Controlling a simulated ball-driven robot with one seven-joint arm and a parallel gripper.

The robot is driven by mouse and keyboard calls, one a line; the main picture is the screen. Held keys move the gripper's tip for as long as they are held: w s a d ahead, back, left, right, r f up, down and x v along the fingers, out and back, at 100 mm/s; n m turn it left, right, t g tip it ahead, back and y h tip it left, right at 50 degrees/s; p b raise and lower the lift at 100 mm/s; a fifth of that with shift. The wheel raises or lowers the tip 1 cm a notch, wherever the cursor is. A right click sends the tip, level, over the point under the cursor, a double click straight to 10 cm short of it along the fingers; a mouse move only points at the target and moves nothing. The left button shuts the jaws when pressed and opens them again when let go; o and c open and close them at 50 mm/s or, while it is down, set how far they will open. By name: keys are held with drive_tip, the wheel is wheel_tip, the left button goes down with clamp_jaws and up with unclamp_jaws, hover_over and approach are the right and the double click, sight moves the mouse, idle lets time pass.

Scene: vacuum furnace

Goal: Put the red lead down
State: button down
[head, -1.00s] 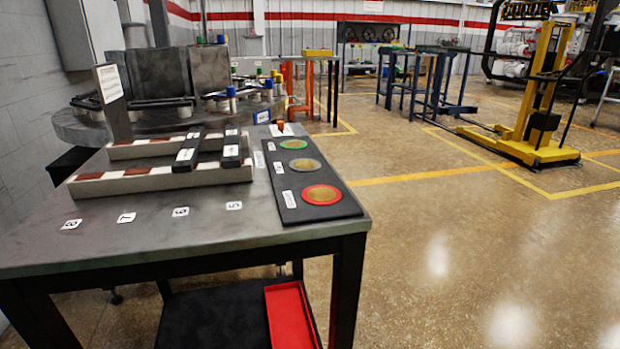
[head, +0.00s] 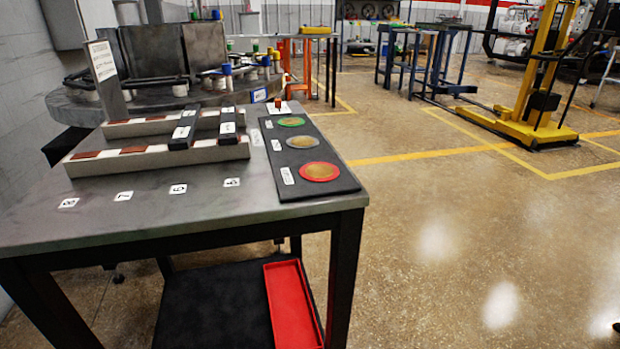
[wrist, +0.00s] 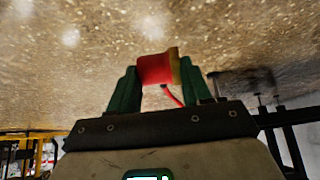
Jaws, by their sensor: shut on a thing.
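The red lead (wrist: 154,69) is a red cylinder with a brass-coloured end and a thin red wire. In the wrist view it lies crosswise between the green fingers of my gripper (wrist: 166,82), which is shut on it. Speckled floor shows behind it. The head view does not clearly show my gripper or the lead. In the head view, a black board (head: 296,190) lies along the right side of the table. It bears brass-coloured discs with a green ring (head: 291,122), a grey ring (head: 303,142) and a red ring (head: 320,172), the red one nearest.
The grey table (head: 200,215) carries pale rails with black bars (head: 183,130) and number labels. A red tray (head: 292,305) sits on the low shelf. A round furnace base stands behind. A yellow lifter (head: 535,90) stands at the right; the floor between is clear.

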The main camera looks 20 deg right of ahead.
drive_tip(key=w+a+r+n, duration=0.15)
drive_tip(key=w+r, duration=0.35)
drive_tip(key=w, duration=0.8)
drive_tip(key=w+a+r, duration=0.7)
drive_tip(key=w+r, duration=0.3)
drive_tip(key=r, duration=0.1)
drive_tip(key=w+a+r, duration=0.7)
drive_tip(key=w+r, duration=0.3)
drive_tip(key=r, duration=0.1)
drive_tip(key=s+r+p, duration=0.4)
drive_tip(key=r+p, duration=1.2)
drive_tip(key=p, duration=0.1)
drive_tip(key=s+r+p, duration=0.4)
drive_tip(key=r+p, duration=1.2)
drive_tip(key=p, duration=0.2)
drive_tip(key=shift+s+a+r+m+p, duration=0.15)
drive_tip(key=shift+a+r+m+p, duration=0.1)
drive_tip(key=shift+r+m+p, duration=0.15)
